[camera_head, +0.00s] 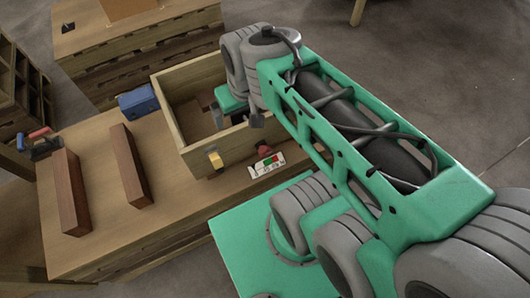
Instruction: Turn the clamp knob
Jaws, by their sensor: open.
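A dark clamp-like piece (46,148) sits at the left edge of the wooden workbench, with a red part (40,132) on top that may be the knob. A small red and dark piece (263,149) also lies beside the wooden box; I cannot tell which one is the clamp knob. My gripper (236,118) is open and points down over the open wooden box, well to the right of the red-topped clamp. My wrist and arm partly hide the box's right side, and the gripper's fingers are small in view.
The open wooden box (195,152) stands on the bench (100,235), with a yellow piece (215,159) on its front. Two brown bars (70,195) lie at left, and a blue block (138,102) is behind them. A label card (267,166) lies near the box.

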